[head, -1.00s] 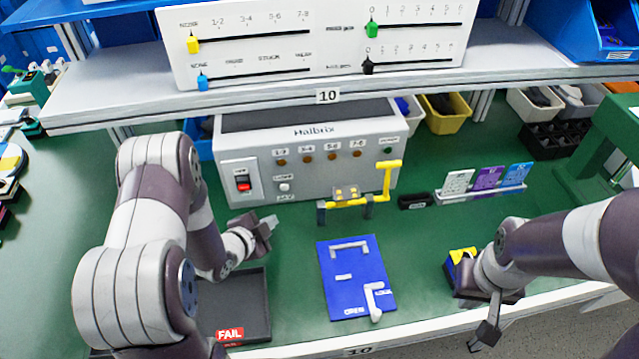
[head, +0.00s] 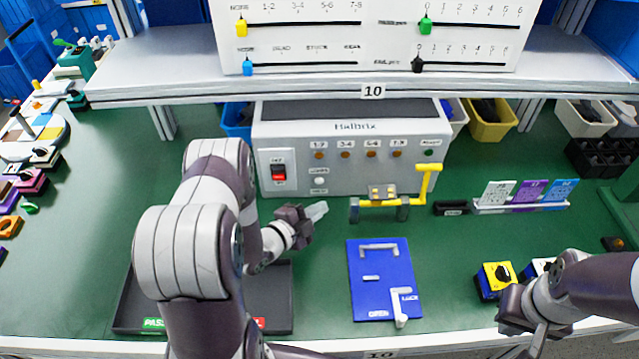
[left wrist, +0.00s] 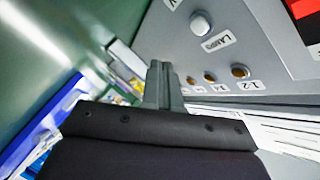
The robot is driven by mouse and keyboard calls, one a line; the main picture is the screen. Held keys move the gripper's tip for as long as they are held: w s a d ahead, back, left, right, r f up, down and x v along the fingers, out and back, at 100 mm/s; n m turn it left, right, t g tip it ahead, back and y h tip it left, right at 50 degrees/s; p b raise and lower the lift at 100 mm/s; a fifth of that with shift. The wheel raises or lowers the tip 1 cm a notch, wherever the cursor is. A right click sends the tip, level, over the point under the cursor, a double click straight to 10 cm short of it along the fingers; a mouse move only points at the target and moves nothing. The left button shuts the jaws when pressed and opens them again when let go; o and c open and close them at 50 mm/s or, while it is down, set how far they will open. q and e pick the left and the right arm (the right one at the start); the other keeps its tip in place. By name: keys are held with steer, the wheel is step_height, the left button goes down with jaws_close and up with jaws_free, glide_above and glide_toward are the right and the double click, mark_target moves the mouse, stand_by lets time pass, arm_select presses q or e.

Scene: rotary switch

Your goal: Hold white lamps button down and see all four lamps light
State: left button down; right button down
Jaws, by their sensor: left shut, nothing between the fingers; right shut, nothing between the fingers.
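The grey Halbrix box (head: 410,181) stands at the back of the bench. Its white lamps button (head: 319,181) is at the lower left of the front and shows in the left wrist view (left wrist: 200,24) above the "LAMPS" label. A row of amber lamps (head: 345,154) runs along the upper front; they look dull, not glowing. My left gripper (head: 318,210) is shut and empty, just in front of and below the button, apart from it. In the left wrist view its fingertips (left wrist: 160,70) point toward the panel. My right gripper (head: 540,338) is shut at the lower right, partly hidden by its arm.
A red switch (head: 279,173) sits left of the button. A yellow bar fixture (head: 392,202) stands before the box's right half. A blue plate (head: 365,285), a dark tray (head: 126,310) and a yellow-topped block (head: 496,275) are on the bench. A shelf (head: 190,75) overhangs behind.

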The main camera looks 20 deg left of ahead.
mark_target(319, 181)
arm_select(q)
steer(key=w, duration=0.1)
steer(key=w+a, duration=0.1)
steer(key=w+b, duration=0.1)
steer(key=shift+w+a+f, duration=0.1)
steer(key=shift+a+f, duration=0.05)
steer(key=shift+a, duration=0.1)
steer(key=shift+w+a, duration=0.25)
steer(key=shift+w, duration=0.35)
stand_by(1.4)
steer(key=shift+w+a+b, duration=0.2)
steer(key=shift+w+b, duration=0.15)
steer(key=shift+w+a+r, duration=0.2)
steer(key=shift+w, duration=0.2)
stand_by(1.5)
steer(key=shift+s, duration=0.1)
stand_by(1.4)
steer(key=shift+s+d, duration=0.4)
steer(key=shift+s, duration=0.3)
